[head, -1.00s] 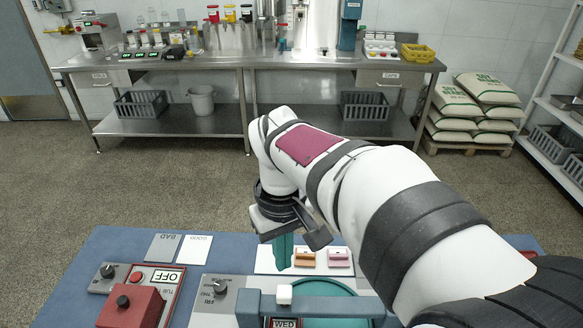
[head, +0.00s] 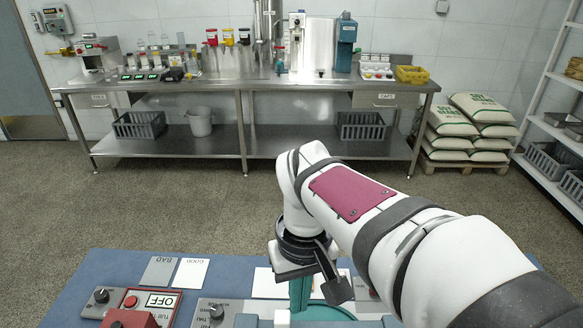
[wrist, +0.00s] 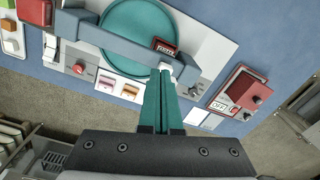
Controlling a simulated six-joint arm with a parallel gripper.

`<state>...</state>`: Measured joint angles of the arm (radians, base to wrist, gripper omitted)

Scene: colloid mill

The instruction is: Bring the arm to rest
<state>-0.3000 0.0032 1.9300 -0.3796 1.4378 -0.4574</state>
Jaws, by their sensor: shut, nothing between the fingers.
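My gripper (head: 300,294) points down over the blue bench top (head: 122,261) in the head view, with its teal fingers partly cut by the view of the panel behind. In the wrist view my gripper (wrist: 160,80) shows its two teal fingers together, with nothing held between them. Beyond the fingertips lie a round teal disc (wrist: 135,35) and a blue-grey bar (wrist: 95,33) on a light panel. I cannot tell the exact gap between the fingertips and the bar.
The bench carries a red box (head: 132,318), an OFF sign (head: 160,300), a black knob (head: 216,311) and two cards, GOOD (head: 191,272) and BAD (head: 159,271). A steel table (head: 245,84) stands at the back, sacks (head: 470,130) at right. The floor between is clear.

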